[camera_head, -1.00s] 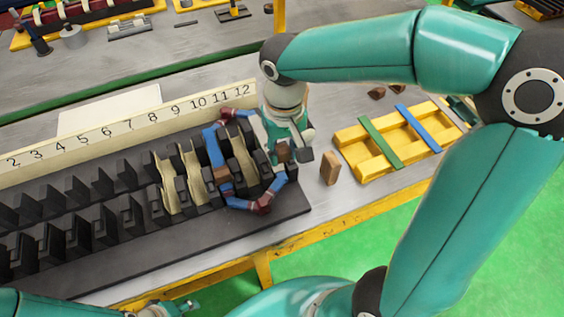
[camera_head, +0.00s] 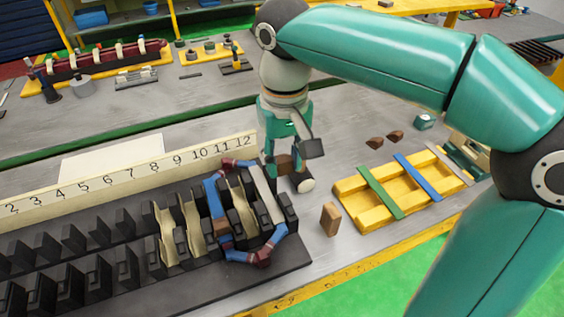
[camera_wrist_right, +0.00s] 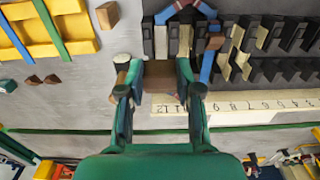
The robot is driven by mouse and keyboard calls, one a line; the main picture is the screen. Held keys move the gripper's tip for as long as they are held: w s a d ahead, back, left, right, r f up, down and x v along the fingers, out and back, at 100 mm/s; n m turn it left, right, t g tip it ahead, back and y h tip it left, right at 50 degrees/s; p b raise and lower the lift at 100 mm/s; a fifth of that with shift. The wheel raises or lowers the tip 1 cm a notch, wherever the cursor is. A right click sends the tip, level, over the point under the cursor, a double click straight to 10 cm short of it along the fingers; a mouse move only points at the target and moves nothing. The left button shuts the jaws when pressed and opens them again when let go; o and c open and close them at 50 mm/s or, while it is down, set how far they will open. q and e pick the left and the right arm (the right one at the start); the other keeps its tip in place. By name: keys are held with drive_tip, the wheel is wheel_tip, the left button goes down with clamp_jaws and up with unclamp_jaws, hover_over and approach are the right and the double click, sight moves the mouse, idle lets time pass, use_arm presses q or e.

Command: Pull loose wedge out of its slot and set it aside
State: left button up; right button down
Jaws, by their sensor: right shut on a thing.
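My right gripper (camera_head: 284,165) is beside the right end of the dark slotted stator, near the number 12. It is shut on a brown piece (camera_head: 284,163), also between the fingers in the right wrist view (camera_wrist_right: 160,105). Its lower end is hard to make out, and I cannot tell for sure that it is the loose wedge. The stator (camera_head: 130,270) carries a blue coil (camera_head: 217,200) with dark red bindings around its right-hand slots. A pale grey strip (camera_head: 265,193) lies along a slot there. Cream liners (camera_head: 193,228) stand in slots further left. My left gripper is out of view.
A brown block (camera_head: 330,219) stands on the table right of the stator. Beyond it is a yellow tray (camera_head: 363,209) with green and blue strips across it. Two small brown wedges (camera_head: 375,142) lie behind. A number strip (camera_head: 130,172) runs behind the stator. Bare table lies between.

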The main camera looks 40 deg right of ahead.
drive_tip(key=shift+f, duration=0.1)
drive_tip(key=shift+f+b, duration=6.35)
drive_tip(key=shift+f, duration=1.8)
